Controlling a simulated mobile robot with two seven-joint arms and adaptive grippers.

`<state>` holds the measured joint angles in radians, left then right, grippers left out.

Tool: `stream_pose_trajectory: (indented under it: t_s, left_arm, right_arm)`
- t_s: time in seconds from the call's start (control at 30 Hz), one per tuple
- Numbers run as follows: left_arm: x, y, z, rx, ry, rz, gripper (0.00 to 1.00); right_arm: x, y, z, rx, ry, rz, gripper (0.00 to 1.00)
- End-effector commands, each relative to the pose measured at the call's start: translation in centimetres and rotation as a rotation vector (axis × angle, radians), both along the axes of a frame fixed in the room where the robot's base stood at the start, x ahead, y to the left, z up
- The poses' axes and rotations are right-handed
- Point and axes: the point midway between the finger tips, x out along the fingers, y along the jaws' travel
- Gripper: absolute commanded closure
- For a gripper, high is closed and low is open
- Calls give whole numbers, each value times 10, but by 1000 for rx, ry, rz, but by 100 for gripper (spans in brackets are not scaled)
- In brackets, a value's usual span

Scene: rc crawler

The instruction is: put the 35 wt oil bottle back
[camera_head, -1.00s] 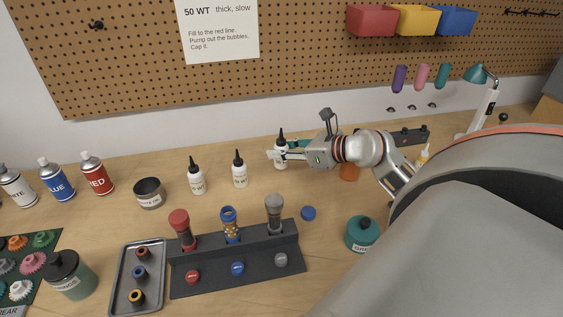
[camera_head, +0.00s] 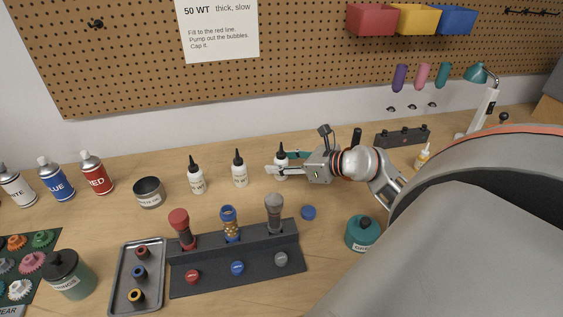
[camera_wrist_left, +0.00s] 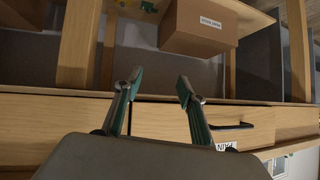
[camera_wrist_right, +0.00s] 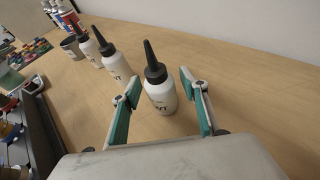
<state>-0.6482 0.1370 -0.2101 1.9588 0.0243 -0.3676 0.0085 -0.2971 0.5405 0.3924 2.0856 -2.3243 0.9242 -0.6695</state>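A white oil bottle with a black pointed cap (camera_head: 282,173) stands upright on the bench, at the right end of a row with two similar bottles (camera_head: 196,181) (camera_head: 240,174). Its label is partly readable as "WT" in the right wrist view (camera_wrist_right: 161,97); the number is not clear. My right gripper (camera_head: 277,168) is around this bottle. In the right wrist view its fingers (camera_wrist_right: 158,100) are spread, with a gap on each side of the bottle. My left gripper (camera_wrist_left: 157,85) is open and empty, facing a drawer front and shelf; it is outside the head view.
A dark stand with three shocks (camera_head: 290,245) is in front of the bottles. A blue cap (camera_head: 308,213) and a green jar (camera_head: 363,234) are to its right. A dark jar (camera_head: 149,192) and spray cans (camera_head: 96,173) are to the left. A cardboard box (camera_wrist_left: 198,27) is near my left gripper.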

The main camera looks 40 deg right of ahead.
Motion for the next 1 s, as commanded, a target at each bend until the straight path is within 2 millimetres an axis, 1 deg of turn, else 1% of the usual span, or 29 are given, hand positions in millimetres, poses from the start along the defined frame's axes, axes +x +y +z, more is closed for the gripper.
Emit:
stream_pose_trajectory:
  t_s: [0.17,0.27,0.37,0.47,0.8,1.0]
  left_arm:
    - [0,0,0,0,0,0,60]
    - [0,0,2,1,0,-1,60]
    - [0,0,0,1,0,-1,60]
    - [0,0,-1,0,-1,-1,60]
    - [0,-1,-7,-1,-4,-3,60]
    - [0,-1,-9,-1,-4,-3,60]
  right_arm:
    - [0,0,0,0,0,0,56]
    - [0,0,4,-1,-1,0,56]
    - [-8,-3,6,0,0,-1,56]
    - [-21,-6,10,-2,2,-1,56]
    - [-79,-23,34,0,3,0,56]
    - [-100,-29,45,1,0,-2,56]
